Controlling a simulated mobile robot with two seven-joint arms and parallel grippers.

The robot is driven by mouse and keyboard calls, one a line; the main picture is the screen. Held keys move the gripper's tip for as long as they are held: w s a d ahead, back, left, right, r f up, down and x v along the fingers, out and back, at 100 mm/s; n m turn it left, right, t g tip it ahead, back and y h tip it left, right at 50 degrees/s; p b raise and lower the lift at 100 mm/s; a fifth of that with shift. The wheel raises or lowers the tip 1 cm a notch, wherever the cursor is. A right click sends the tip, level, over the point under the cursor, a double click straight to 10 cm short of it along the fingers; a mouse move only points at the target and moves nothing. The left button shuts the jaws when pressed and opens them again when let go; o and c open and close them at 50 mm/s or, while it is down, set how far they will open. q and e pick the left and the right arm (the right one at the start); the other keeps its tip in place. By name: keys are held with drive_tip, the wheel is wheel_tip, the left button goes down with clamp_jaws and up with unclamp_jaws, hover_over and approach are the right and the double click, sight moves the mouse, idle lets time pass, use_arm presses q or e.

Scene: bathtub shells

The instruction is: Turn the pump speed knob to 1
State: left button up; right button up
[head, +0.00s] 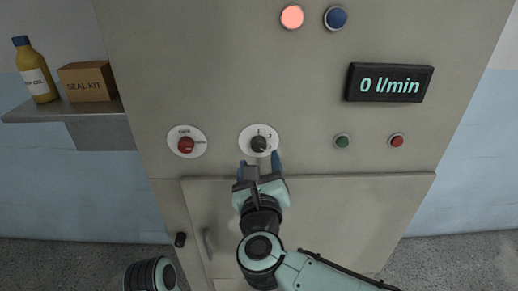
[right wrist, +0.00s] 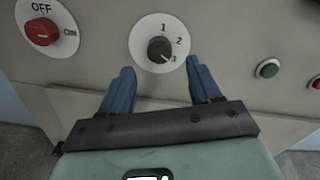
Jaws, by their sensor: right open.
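The pump speed knob (head: 258,144) is a dark round knob on a white dial on the grey cabinet front. In the right wrist view the knob (right wrist: 159,49) has the marks 1, 2 and 3 around its upper right side, and its pale pointer line faces the 3 at lower right. My right gripper (head: 259,163) is open, with blue fingers pointing at the panel just below the dial. In the right wrist view its fingers (right wrist: 161,75) stand apart, left and right below the knob, with nothing between them. My left gripper is not in view.
A red OFF/ON switch (head: 186,145) sits left of the dial. Green (head: 342,141) and red (head: 397,140) buttons sit right. The display (head: 389,83) reads 0 l/min. Above are a glowing reddish lamp (head: 292,17) and a blue one (head: 336,18). A shelf (head: 60,111) holds a bottle and box.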

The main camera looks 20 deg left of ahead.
sight(259, 148)
drive_tip(key=p+x, duration=0.1)
drive_tip(key=x, duration=0.4)
drive_tip(key=c, duration=1)
